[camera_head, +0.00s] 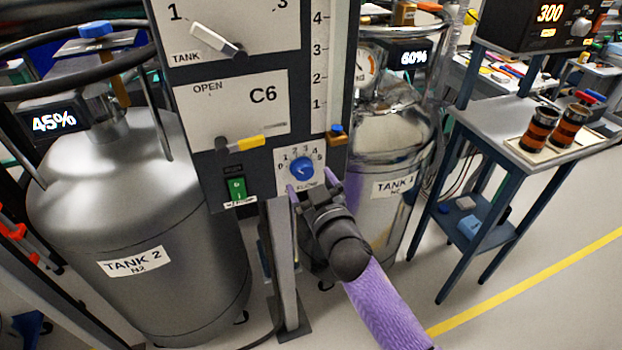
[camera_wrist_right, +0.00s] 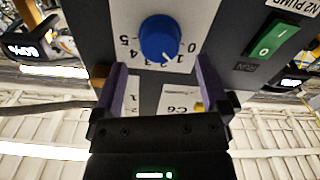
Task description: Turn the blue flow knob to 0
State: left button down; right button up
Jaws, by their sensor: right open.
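The blue flow knob (camera_head: 302,168) sits on a white dial plate numbered 0 to 5, low on the grey panel. In the right wrist view the knob (camera_wrist_right: 160,37) shows upside down, its white mark close to the 1. My right gripper (camera_head: 315,190) is open just below and in front of the knob in the head view. In the right wrist view its purple fingers (camera_wrist_right: 160,68) stand apart, with the knob just beyond the tips, roughly centred between them. I see no contact. My left gripper is not in view.
A green switch (camera_head: 236,188) is left of the dial, and a yellow-tipped lever (camera_head: 240,144) is above it. Tank 2 (camera_head: 130,215) stands left and tank 1 (camera_head: 388,140) right of the panel. A blue-legged table (camera_head: 500,125) is farther right.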

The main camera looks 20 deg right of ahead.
aim_at(305, 173)
jog(key=shift+w+f+b, duration=0.1)
jog(key=shift+w+b, duration=0.2)
jog(key=shift+w, duration=1.25)
jog(key=shift+c, duration=0.2)
